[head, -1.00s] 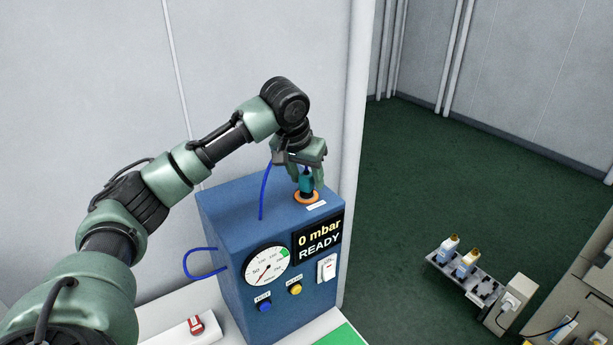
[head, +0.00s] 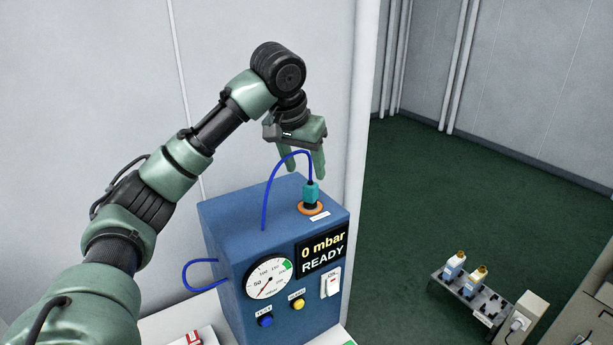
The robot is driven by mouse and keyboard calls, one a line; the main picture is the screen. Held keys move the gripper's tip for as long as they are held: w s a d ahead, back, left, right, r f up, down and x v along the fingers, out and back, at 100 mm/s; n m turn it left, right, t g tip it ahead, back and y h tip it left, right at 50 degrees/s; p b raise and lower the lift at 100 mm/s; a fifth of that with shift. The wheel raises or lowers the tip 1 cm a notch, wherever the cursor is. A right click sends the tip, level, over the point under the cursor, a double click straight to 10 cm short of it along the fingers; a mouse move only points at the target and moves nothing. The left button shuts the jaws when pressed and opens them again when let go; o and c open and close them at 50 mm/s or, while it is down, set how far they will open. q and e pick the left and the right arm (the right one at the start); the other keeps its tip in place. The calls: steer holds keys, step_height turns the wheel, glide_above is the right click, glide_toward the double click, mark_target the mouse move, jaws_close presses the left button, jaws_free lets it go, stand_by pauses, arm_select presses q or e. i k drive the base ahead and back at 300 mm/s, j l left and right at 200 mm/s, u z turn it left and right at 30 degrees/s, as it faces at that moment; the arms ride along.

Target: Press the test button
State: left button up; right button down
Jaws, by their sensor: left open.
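The blue test box (head: 229,244) stands on a white table. Its front has a round gauge (head: 269,278), a display (head: 321,252) reading "0 mbar READY", a blue test button (head: 265,321) with a small label, a yellow button (head: 298,304) to its right and a white switch (head: 330,283). On top, a teal connector (head: 311,194) with a blue hose stands upright in an orange ring (head: 312,209). My right gripper is not in view.
A red and white object (head: 194,338) lies on the white table at the left of the box. A grey rack (head: 465,298) with bottles stands at lower right over the green floor. A pale wall and post rise behind the box.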

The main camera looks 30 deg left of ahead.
mark_target(266, 321)
steer(key=u, duration=1.4)
